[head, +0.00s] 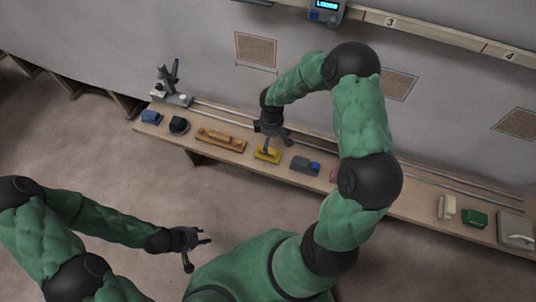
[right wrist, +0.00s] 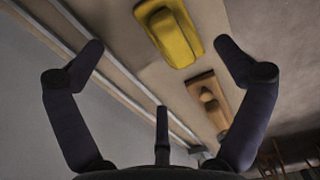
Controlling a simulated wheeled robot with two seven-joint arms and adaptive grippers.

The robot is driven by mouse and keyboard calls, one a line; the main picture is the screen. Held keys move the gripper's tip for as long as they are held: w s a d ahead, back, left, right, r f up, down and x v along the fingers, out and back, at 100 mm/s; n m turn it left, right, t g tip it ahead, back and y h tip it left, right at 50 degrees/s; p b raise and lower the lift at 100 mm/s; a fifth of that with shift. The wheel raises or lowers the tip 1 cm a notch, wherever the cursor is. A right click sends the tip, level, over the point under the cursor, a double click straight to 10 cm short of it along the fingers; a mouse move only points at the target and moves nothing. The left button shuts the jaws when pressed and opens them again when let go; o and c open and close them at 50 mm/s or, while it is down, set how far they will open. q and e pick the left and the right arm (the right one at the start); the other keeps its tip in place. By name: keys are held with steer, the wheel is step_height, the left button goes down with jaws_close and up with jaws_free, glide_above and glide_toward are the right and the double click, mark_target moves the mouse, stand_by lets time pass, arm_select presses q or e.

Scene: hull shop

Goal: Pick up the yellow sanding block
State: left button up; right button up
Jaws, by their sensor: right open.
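The yellow sanding block (head: 268,154) lies on the wooden bench, near its middle. It also shows in the right wrist view (right wrist: 172,35), at the top between and beyond the fingertips. My right gripper (head: 271,143) is just above the block in the head view, pointing down, and partly covers it. In the right wrist view its fingers (right wrist: 160,58) are spread wide with nothing between them. My left gripper (head: 195,247) is out over the floor in front of the bench, apart from everything, its fingers spread and empty.
On the bench (head: 232,163), a long wooden sander (head: 221,140) lies left of the block and a grey-and-blue tool (head: 305,166) lies right of it. Black and blue items sit further left. A metal rail runs along the bench's back by the wall.

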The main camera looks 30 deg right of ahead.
mark_target(270, 148)
steer(key=shift+f, duration=0.85)
steer(key=f+b, duration=0.3)
steer(key=f, duration=0.2)
steer(key=shift+a, duration=0.2)
